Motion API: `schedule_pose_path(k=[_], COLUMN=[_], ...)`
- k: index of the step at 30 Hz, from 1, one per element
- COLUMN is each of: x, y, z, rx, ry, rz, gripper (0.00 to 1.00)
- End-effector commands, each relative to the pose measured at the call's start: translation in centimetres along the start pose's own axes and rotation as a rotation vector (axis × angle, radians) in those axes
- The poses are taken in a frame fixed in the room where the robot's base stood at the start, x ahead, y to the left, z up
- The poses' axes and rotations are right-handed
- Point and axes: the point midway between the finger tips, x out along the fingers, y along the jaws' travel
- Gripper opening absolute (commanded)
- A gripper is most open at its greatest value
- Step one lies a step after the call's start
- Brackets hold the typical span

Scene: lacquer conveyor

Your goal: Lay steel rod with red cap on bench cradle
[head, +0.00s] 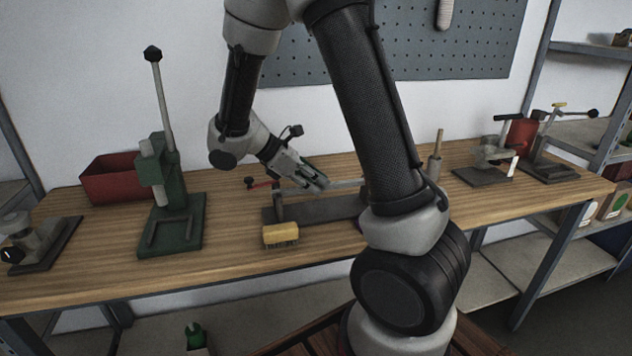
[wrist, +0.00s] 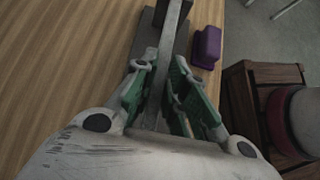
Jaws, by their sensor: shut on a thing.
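My gripper (head: 318,183) is shut on the steel rod (head: 347,183), which it holds roughly level above the bench cradle (head: 310,211). A red part with a dark tip, apparently the red cap (head: 262,185), shows to the left of the gripper. The cradle has a dark flat base and an upright at its left end, just below the rod; I cannot tell whether they touch. In the wrist view the grey rod (wrist: 169,35) runs between the green-padded fingers (wrist: 165,72), over the dark cradle base (wrist: 147,35). The cap is out of that view. My arm hides the cradle's right end in the head view.
A green lever press (head: 172,195) and red bin (head: 112,178) stand left; clamp fixtures (head: 487,172) stand right.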

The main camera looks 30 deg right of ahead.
Motion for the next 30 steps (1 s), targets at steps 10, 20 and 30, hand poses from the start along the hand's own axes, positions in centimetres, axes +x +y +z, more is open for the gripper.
schedule_pose_path(k=[10, 20, 30], x=[0.0, -2.5, -9.7], y=[0.0, 0.1, 0.0], z=[0.0, -0.1, -0.1], rx=[0.000, 0.002, 0.001], ry=[0.000, 0.002, 0.002], rz=[0.000, 0.005, 0.002], gripper=[0.39, 0.39, 0.39])
